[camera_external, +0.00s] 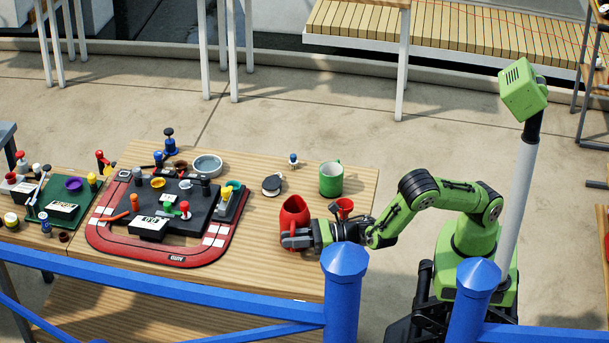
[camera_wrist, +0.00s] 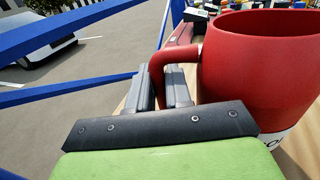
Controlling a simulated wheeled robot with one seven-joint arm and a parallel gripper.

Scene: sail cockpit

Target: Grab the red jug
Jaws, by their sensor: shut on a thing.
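The red jug (camera_external: 293,213) stands on the wooden table near its front edge, in the external view. In the wrist view the red jug (camera_wrist: 262,75) fills the right side, with its handle (camera_wrist: 172,60) toward the left. My gripper (camera_external: 297,240) reaches in from the right, in front of the jug. In the wrist view the two grey fingers of my gripper (camera_wrist: 161,85) are shut on the jug's handle. The jug looks upright. I cannot tell whether its base touches the table.
A red-bordered mat (camera_external: 170,254) with several small items lies to the left. A blue railing (camera_external: 180,274) with posts runs along the front.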

